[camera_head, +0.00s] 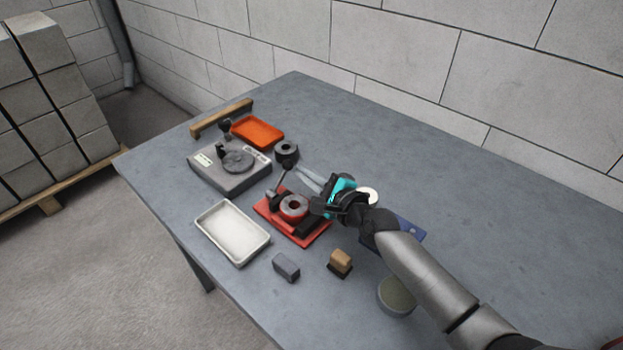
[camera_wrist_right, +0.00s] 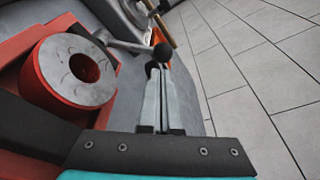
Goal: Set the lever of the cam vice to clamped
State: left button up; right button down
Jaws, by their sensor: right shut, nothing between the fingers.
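The cam vice (camera_head: 322,238) is a red base with dark jaws on the table. A ring with a grey top and red side (camera_head: 293,207) sits in it, and the ring fills the left of the right wrist view (camera_wrist_right: 72,70). The vice's lever (camera_head: 281,180) is a thin grey rod with a black ball knob (camera_wrist_right: 163,52), standing up at a tilt beyond the ring. My right gripper (camera_head: 299,171) is shut and empty, its fingertips right beside the knob. I cannot tell whether they touch it. My left gripper is not in view.
A grey fixture (camera_head: 205,172) with a round disc, an orange tray (camera_head: 257,132) and a black ring (camera_head: 286,153) stand beyond the vice. A white tray (camera_head: 232,232), grey block (camera_head: 286,266) and tan-topped block (camera_head: 340,262) lie nearer. The table's far right is clear.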

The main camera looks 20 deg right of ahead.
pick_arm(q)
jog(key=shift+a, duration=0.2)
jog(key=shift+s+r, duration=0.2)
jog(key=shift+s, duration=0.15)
pick_arm(e)
jog(key=shift+a+r+n, duration=0.15)
jog(key=shift+r+n, duration=0.05)
jog(key=shift+n, duration=0.2)
